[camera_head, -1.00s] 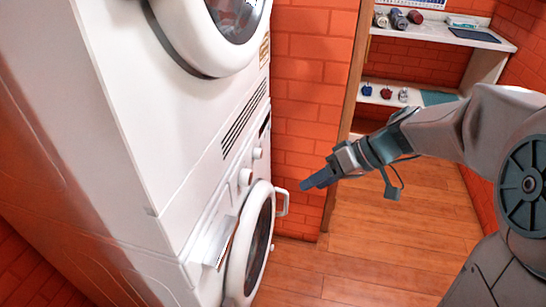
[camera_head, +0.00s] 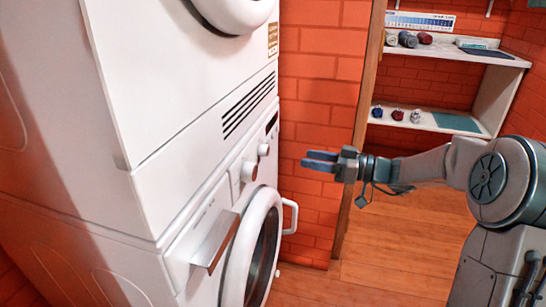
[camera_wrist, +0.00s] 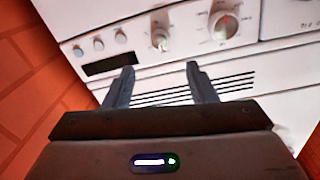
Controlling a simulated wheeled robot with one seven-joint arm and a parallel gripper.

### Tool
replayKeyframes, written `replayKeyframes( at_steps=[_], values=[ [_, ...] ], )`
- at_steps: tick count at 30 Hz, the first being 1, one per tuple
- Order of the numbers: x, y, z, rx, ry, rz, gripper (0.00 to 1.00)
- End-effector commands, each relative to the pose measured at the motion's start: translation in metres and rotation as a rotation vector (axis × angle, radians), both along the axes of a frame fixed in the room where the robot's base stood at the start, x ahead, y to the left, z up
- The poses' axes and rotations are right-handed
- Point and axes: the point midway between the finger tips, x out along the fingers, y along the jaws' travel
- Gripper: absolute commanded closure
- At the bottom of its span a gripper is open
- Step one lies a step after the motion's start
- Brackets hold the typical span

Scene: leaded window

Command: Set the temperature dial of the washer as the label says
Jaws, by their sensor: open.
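The white washer (camera_head: 205,215) stands at the left under another white machine. Its panel carries a larger round knob (camera_head: 248,172) and a smaller knob (camera_head: 264,149).
A white door handle (camera_head: 291,217) sticks out below the panel, and a drawer handle (camera_head: 215,243) juts out nearer. Vent slots (camera_head: 249,103) are above. A brick wall (camera_head: 315,90) stands behind my gripper. Shelves (camera_head: 450,50) with small items are at the right.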

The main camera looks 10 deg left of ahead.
Motion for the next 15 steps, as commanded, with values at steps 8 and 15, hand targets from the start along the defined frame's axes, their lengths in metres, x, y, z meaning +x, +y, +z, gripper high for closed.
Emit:
replayKeyframes(
  at_steps=[8, 15],
  values=[
    [0.007, 0.062, -0.003, -0.001, 0.001, 0.004, 0.49],
    [0.012, 0.097, -0.001, -0.001, 0.002, 0.002, 0.49]
  ],
)
